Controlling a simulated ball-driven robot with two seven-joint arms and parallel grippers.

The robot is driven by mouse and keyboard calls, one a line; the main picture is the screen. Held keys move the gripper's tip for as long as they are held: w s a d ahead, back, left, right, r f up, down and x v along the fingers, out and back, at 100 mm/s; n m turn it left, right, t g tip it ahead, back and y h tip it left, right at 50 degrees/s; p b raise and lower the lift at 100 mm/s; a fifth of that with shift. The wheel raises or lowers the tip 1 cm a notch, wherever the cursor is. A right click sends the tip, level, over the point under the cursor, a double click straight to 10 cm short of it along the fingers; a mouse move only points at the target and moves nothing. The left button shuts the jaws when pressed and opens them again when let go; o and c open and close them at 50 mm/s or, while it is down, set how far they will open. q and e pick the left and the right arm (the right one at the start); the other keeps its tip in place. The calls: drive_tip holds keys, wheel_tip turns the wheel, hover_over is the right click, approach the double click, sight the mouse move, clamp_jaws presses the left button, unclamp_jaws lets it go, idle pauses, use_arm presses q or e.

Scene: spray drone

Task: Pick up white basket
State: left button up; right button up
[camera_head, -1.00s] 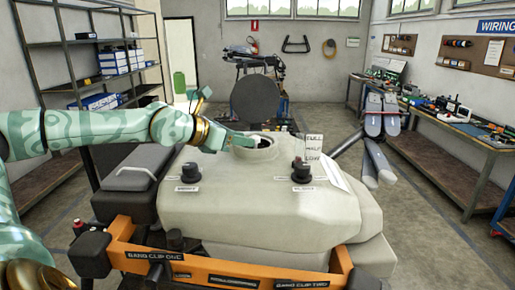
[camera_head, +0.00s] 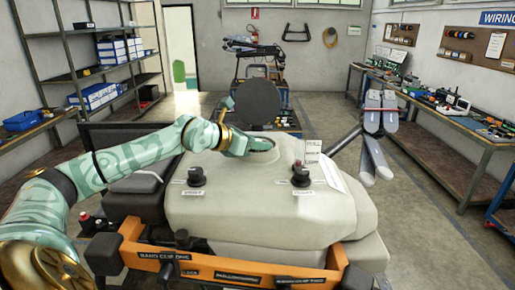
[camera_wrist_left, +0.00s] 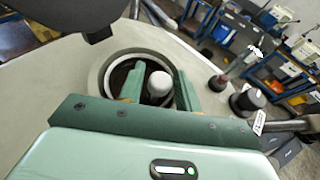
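A white rounded top (camera_wrist_left: 159,84), which I take to be the white basket, shows inside the dark round opening of the pale tank (camera_head: 290,215). Most of it is hidden down in the opening, and in the head view my gripper covers much of that area. My left gripper (camera_head: 252,146) reaches over the rim of the opening. In the left wrist view the two green fingers (camera_wrist_left: 157,88) are apart, one on each side of the white top. I cannot tell whether either finger touches it. My right gripper is not in view.
The round dark lid (camera_head: 258,102) stands up just behind the opening. Two black knobs (camera_head: 196,176) (camera_head: 300,176) rise from the tank's front. An orange bar (camera_head: 222,268) crosses in front. Grey folded arms (camera_head: 375,135) stick out at right. Shelves and benches line the walls.

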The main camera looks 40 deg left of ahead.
use_arm(q)
clamp_jaws()
drive_tip(key=shift+r, duration=0.1)
